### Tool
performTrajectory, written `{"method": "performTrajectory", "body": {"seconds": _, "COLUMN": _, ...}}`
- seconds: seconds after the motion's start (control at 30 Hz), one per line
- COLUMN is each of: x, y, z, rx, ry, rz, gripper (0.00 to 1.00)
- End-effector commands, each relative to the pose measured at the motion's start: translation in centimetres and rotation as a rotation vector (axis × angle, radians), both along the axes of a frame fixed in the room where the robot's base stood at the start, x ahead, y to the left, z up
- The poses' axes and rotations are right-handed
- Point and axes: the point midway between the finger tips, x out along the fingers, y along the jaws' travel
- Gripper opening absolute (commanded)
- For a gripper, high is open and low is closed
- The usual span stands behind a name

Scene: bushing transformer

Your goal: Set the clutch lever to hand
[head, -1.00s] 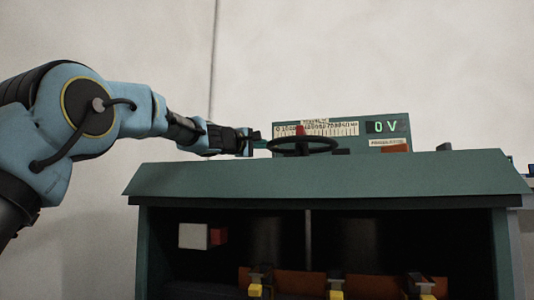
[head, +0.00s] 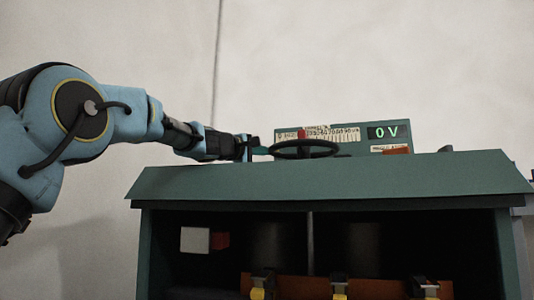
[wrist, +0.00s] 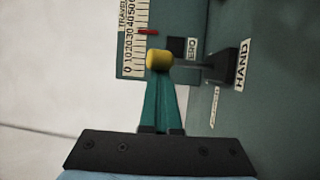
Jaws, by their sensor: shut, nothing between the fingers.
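The clutch lever shows in the wrist view as a dark rod with a yellow knob (wrist: 159,60) on its end. The rod runs right to a dark block (wrist: 228,68) beside the HAND label (wrist: 242,65). My gripper (wrist: 161,76) is shut and empty, with its teal fingers together. The fingertips sit right at the yellow knob; I cannot tell whether they touch it. In the head view my gripper (head: 256,149) is at the left of the console top, just left of the handwheel. The lever cannot be made out there.
A dark handwheel (head: 304,150) stands on the green cabinet top (head: 330,178). Behind it is a panel with a travel scale (head: 325,134) and a display (head: 388,132) reading 0 V. In the wrist view a small dark square (wrist: 184,48) lies beside the lever. The wall behind is bare.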

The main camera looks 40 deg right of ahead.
Motion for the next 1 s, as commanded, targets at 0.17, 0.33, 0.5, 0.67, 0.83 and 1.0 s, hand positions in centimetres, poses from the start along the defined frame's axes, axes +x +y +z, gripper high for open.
{"method": "performTrajectory", "body": {"seconds": 0.17, "x": -0.5, "y": 3.2, "z": -0.4, "rx": -0.002, "ry": -0.003, "rz": 0.001, "gripper": 0.0}}
{"method": "performTrajectory", "body": {"seconds": 0.33, "x": -1.0, "y": 6.5, "z": -0.8, "rx": 0.0, "ry": -0.004, "rz": 0.001, "gripper": 0.0}}
{"method": "performTrajectory", "body": {"seconds": 0.5, "x": -1.3, "y": 8.9, "z": -0.9, "rx": -0.001, "ry": -0.004, "rz": 0.002, "gripper": 0.0}}
{"method": "performTrajectory", "body": {"seconds": 0.67, "x": -1.4, "y": 9.8, "z": -1.0, "rx": -0.002, "ry": -0.003, "rz": 0.0, "gripper": 0.0}}
{"method": "performTrajectory", "body": {"seconds": 0.83, "x": -1.4, "y": 9.9, "z": -1.0, "rx": -0.001, "ry": -0.002, "rz": 0.0, "gripper": 0.0}}
{"method": "performTrajectory", "body": {"seconds": 1.0, "x": -1.4, "y": 9.9, "z": -1.0, "rx": -0.001, "ry": -0.002, "rz": 0.001, "gripper": 0.0}}
